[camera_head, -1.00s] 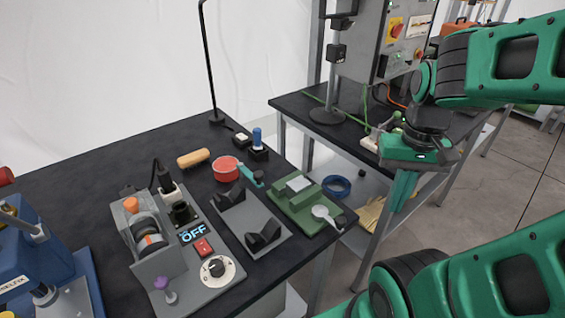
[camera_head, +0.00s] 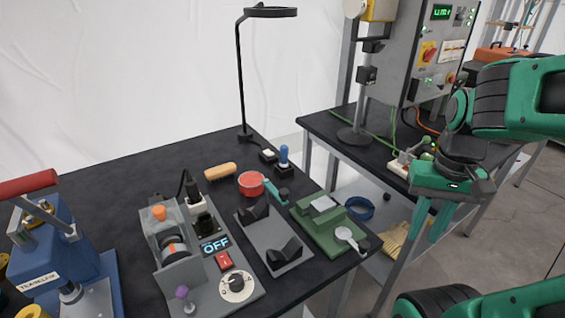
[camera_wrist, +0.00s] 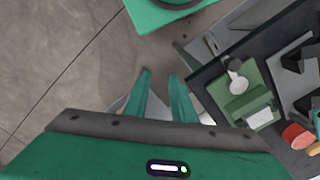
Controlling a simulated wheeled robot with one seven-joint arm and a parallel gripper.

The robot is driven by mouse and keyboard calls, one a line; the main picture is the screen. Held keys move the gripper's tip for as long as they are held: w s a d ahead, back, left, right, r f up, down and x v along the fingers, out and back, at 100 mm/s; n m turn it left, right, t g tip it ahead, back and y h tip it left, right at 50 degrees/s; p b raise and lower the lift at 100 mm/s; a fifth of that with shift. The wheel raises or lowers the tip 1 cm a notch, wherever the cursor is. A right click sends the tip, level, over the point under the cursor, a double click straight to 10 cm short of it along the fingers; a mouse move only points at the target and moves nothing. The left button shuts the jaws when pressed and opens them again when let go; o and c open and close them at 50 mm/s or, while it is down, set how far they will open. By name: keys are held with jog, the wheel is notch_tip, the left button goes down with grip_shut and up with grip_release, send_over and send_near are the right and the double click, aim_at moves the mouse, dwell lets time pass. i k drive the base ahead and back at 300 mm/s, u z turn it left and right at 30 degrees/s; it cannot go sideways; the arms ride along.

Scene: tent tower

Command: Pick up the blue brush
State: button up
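A small upright blue-topped piece (camera_head: 284,155) stands in a black block at the back right of the dark table. I cannot tell from its shape whether it is the brush. A teal-handled tool (camera_head: 275,190) lies beside the round red piece, touching or close to it; part of its handle shows at the right edge of the wrist view (camera_wrist: 317,118). My gripper (camera_head: 431,225) is to the right of the table, apart from both, pointing down. In the wrist view its two teal fingers (camera_wrist: 161,74) are apart with nothing between them.
The table holds a green fixture (camera_head: 318,222), a grey cradle (camera_head: 270,240), a control panel with "OFF" (camera_head: 205,250), a tan rounded piece (camera_head: 220,171) and a blue press (camera_head: 70,255). A tall lamp (camera_head: 240,80) stands behind. A second bench (camera_head: 330,125) is beyond the gap.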

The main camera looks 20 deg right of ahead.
aim_at(284, 165)
jog(key=k, duration=0.5)
jog(key=u, duration=1.05)
jog(key=k, duration=1)
jog(key=z, duration=1.1)
jog(key=i, duration=1.65)
